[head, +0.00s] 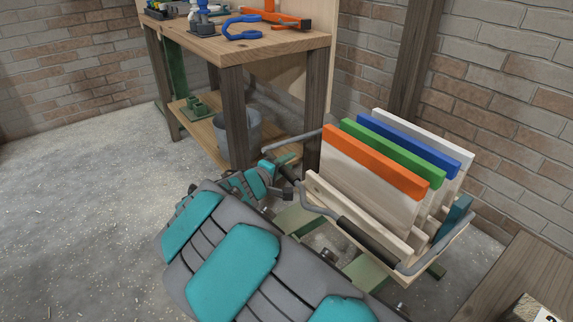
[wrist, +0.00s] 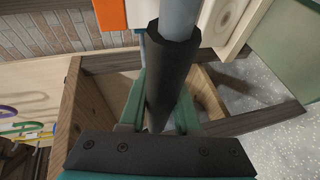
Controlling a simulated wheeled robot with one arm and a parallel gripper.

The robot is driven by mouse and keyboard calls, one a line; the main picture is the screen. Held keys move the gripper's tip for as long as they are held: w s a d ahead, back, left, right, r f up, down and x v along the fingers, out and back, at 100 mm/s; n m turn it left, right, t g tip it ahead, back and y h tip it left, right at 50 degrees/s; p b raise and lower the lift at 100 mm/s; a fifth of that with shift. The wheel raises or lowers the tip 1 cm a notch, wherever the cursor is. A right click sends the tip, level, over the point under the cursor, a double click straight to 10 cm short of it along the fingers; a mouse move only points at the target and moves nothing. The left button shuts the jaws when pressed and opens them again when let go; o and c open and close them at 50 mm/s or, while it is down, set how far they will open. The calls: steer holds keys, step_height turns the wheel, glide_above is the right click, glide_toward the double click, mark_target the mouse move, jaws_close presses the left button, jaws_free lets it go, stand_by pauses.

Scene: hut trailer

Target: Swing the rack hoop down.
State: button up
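The rack (head: 355,250) is a low wooden frame holding upright boards with orange, green, blue and white top edges. A bent grey metal tube, the rack hoop (head: 292,137), runs out from the rack's left side to a black sleeve beside my gripper (head: 280,175). In the wrist view, the hoop's black sleeve (wrist: 167,75) lies between my gripper's two teal fingers (wrist: 160,115), which appear to press on it from both sides. Their contact is partly hidden by the sleeve. Another black sleeve (head: 370,241) sits on grey tube along the rack's front.
A wooden workbench (head: 235,48) with tools stands behind, with a grey bucket (head: 240,132) on its lower shelf. A brick wall is close behind the rack. A wooden surface (head: 515,275) is at lower right. The floor at left is clear.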

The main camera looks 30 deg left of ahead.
steer(key=o, duration=0.5)
steer(key=shift+c, duration=0.2)
steer(key=v, duration=0.7)
steer(key=shift+s, duration=0.4)
